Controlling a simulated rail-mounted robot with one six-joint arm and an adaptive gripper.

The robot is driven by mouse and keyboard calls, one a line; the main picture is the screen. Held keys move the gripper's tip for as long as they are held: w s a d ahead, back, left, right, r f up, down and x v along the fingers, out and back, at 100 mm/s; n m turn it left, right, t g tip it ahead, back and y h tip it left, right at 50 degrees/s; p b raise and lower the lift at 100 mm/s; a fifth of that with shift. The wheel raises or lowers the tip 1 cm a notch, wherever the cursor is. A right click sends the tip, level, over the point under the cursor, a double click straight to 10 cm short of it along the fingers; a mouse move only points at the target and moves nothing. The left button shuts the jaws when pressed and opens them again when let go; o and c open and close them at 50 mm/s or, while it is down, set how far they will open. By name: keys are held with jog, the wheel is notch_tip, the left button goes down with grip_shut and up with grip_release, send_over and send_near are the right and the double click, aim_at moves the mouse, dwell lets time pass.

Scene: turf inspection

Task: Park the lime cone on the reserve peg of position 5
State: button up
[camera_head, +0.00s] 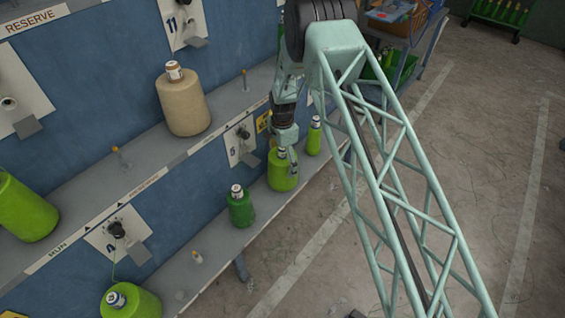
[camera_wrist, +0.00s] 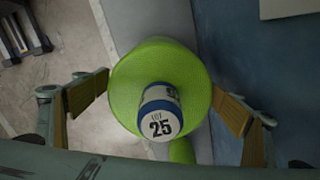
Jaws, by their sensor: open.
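A lime cone (camera_head: 283,178) stands on the lower shelf, partly covered by my gripper (camera_head: 288,150). In the wrist view this lime cone (camera_wrist: 160,62), with a white and blue tube top marked LOT 25, lies between the wooden-padded fingers of my open gripper (camera_wrist: 162,92). Bare pegs stand on the upper shelf, one at left (camera_head: 118,155) and one further back (camera_head: 244,80). I cannot tell which peg belongs to position 5.
A beige cone (camera_head: 185,105) stands on the upper shelf, with a larger lime cone (camera_head: 24,208) at left. A dark green cone (camera_head: 240,210) and a narrow green cone (camera_head: 314,138) flank the lime cone.

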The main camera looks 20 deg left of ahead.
aim_at(283, 155)
jog(key=shift+r, duration=0.1)
jog(key=shift+r+p, duration=0.6)
jog(key=shift+r, duration=1.4)
